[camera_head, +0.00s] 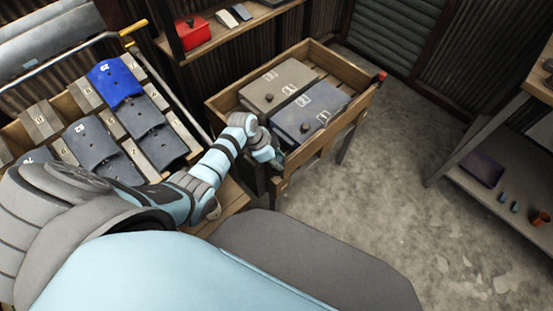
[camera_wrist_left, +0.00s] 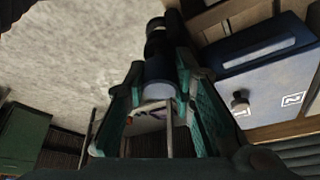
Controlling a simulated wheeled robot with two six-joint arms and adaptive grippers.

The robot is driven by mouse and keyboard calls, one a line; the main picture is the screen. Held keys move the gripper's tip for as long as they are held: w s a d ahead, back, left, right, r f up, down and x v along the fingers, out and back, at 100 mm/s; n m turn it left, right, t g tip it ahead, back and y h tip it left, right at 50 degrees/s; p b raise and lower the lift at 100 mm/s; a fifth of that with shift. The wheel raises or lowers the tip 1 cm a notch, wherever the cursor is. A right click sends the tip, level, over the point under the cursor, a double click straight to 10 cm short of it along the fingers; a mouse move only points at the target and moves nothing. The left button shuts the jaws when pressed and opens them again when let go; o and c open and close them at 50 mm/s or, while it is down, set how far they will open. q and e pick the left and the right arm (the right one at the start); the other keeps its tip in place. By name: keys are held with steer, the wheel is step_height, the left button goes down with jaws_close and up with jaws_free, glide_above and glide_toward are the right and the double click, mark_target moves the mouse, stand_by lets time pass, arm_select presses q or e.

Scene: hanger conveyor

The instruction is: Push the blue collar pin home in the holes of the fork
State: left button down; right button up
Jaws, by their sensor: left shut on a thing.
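My left gripper (camera_head: 277,159) is at the near left corner of the wooden crate, low beside its front wall. In the left wrist view its two teal fingers (camera_wrist_left: 160,92) are shut on the blue collar pin (camera_wrist_left: 158,69), which shows as a short dark blue-grey cylinder. A black round part (camera_wrist_left: 156,42) lies in line beyond the pin; I cannot tell whether it belongs to the pin or to the fork. The fork and its holes cannot be made out, so how deep the pin sits is hidden. My right gripper is not in view.
The wooden crate (camera_head: 222,110) holds a grey-brown case (camera_head: 285,82) and a blue-grey case (camera_head: 325,100). A red knob (camera_head: 382,76) stands at its far right corner. A rack with several dark pouches and one blue pouch (camera_head: 115,82) stands left. The concrete floor (camera_head: 370,210) to the right is clear.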

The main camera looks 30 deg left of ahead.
arm_select(q)
steer(key=shift+f, duration=0.15)
steer(key=c, duration=1.4)
jaws_free()
steer(key=shift+s, duration=0.15)
steer(key=shift+o, duration=0.6)
steer(key=shift+f, duration=0.1)
steer(key=v, duration=0.7)
steer(key=shift+r, duration=0.25)
steer(key=shift+a, duration=0.15)
